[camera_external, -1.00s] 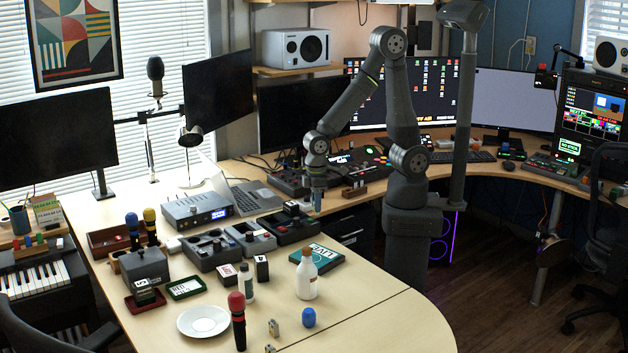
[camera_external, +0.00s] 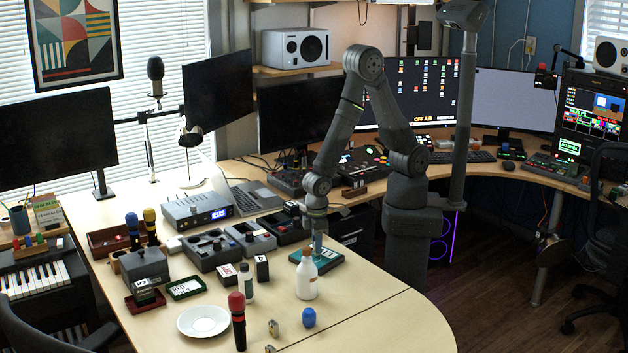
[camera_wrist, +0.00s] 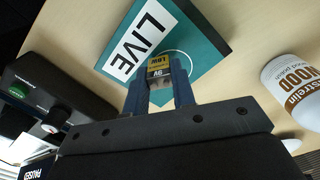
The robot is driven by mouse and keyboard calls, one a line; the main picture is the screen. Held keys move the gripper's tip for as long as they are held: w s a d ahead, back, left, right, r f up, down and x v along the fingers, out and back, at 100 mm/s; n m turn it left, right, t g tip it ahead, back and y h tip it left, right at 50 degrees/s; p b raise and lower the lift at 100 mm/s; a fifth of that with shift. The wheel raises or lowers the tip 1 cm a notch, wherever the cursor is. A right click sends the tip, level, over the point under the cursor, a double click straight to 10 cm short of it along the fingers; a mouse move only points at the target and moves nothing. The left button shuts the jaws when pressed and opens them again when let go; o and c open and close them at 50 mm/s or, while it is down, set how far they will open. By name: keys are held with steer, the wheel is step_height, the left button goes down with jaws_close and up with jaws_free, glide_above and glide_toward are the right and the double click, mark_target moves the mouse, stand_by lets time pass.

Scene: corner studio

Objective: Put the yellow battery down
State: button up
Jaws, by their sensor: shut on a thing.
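My gripper (camera_external: 318,243) is shut on the yellow battery (camera_wrist: 158,68), which shows between the two blue fingers in the wrist view. The battery has a yellow and dark label with "9V" on it. In the external view my gripper is over the teal LIVE sign (camera_external: 327,262), and the battery is too small or hidden to make out there. The sign lies on the table and fills the space beyond the fingertips in the wrist view (camera_wrist: 205,45). I cannot tell whether the battery touches the sign.
A white bottle (camera_external: 307,275) stands just in front of the sign. A black device (camera_external: 290,228) sits behind it to the left. A white plate (camera_external: 203,320), a red-topped microphone (camera_external: 238,318) and a blue object (camera_external: 309,318) are nearer.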

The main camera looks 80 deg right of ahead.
steer(key=shift+f, duration=0.15)
steer(key=o, duration=0.5)
steer(key=shift+f, duration=0.1)
steer(key=o, duration=0.5)
step_height(320, 180, up, 12)
steer(key=shift+r, duration=0.2)
step_height(320, 180, down, 12)
steer(key=shift+f, duration=0.2)
steer(key=shift+r, duration=0.15)
stand_by(0.6)
